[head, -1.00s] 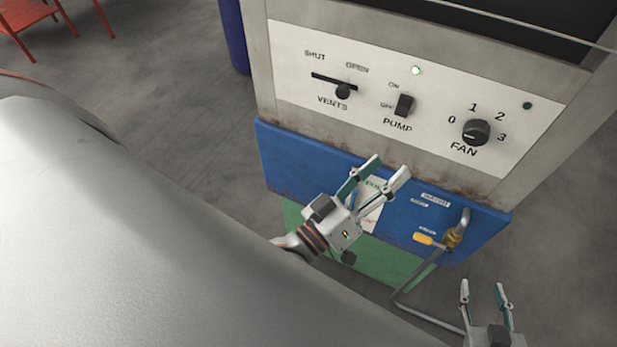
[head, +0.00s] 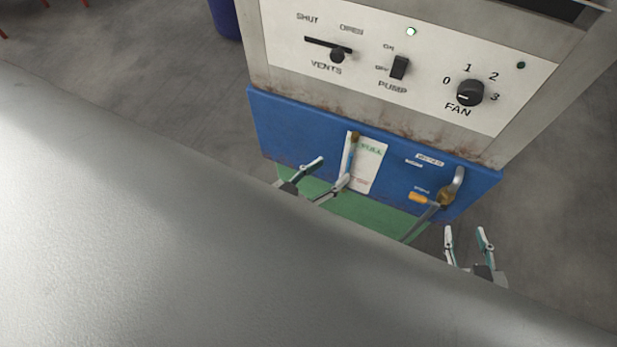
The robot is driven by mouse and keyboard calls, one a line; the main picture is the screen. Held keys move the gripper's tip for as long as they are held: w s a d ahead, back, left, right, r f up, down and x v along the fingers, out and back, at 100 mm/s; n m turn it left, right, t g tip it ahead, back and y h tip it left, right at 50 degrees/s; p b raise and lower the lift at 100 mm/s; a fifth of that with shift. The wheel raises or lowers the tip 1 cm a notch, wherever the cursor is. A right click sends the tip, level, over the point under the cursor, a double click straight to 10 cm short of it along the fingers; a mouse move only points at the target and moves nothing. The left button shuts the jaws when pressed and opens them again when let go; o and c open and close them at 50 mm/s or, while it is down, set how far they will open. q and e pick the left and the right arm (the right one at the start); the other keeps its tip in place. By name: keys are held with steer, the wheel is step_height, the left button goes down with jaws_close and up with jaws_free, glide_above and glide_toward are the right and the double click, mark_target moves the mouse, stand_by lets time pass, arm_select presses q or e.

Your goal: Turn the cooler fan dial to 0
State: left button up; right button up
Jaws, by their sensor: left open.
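The black fan dial (head: 469,93) is on the right of the white control panel, among the numbers 0, 1, 2 and 3. A white mark shows on the lower left of its face; I cannot tell exactly which number it points to. My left gripper (head: 331,171) is open and empty, in front of the blue lower part, below and left of the dial. Its base is hidden behind a large grey shape in the foreground. My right gripper (head: 465,231) is open and empty, well below the dial, near the blue part's lower right corner. Neither touches the dial.
A bent pipe with an orange handle (head: 418,197) sticks out from the blue part (head: 300,135). A blue drum (head: 226,18) stands behind left.

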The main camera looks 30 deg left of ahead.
arm_select(q)
steer(key=shift+m+g+y, duration=0.3)
steer(key=shift+g+y, duration=0.2)
steer(key=shift+g, duration=0.2)
steer(key=shift+s+a+f, duration=0.35)
steer(key=shift+a+f, duration=0.15)
steer(key=shift+f, duration=0.15)
steer(key=shift+s+a+f, duration=0.35)
steer(key=shift+a+f, duration=0.2)
steer(key=shift+f, duration=0.05)
steer(key=shift+s+a+f, duration=0.35)
steer(key=shift+a+f, duration=0.15)
steer(key=shift+f, duration=0.15)
arm_select(e)
steer(key=shift+a+r, duration=0.2)
steer(key=shift+a, duration=0.25)
